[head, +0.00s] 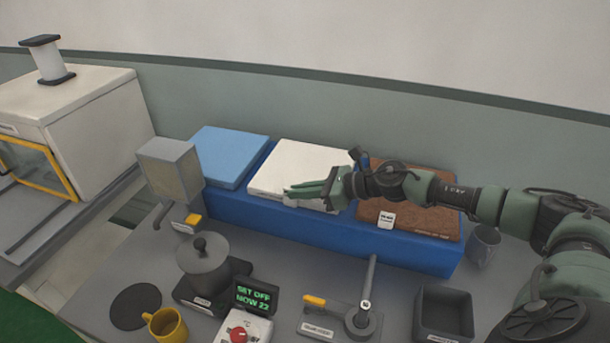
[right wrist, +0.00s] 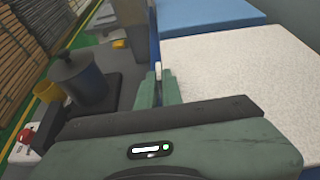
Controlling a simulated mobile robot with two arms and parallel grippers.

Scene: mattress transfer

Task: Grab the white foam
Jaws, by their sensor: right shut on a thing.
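The white foam (head: 295,165) is a flat square slab lying on a long blue block (head: 250,212), between a blue slab and a brown slab. My right gripper (head: 302,191) reaches in from the right and is shut on the foam's front edge. Its arm hides the foam's right front corner. In the right wrist view the closed fingers (right wrist: 158,88) are at the edge of the speckled white foam (right wrist: 240,85). My left gripper is in neither view.
The blue slab (head: 226,155) lies left of the foam, the brown slab (head: 420,190) right of it. In front stand a grey pot (head: 203,262), a yellow mug (head: 166,326), a display (head: 257,297), a lever (head: 367,290) and a dark bin (head: 444,316). A grey cup (head: 484,246) stands at right.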

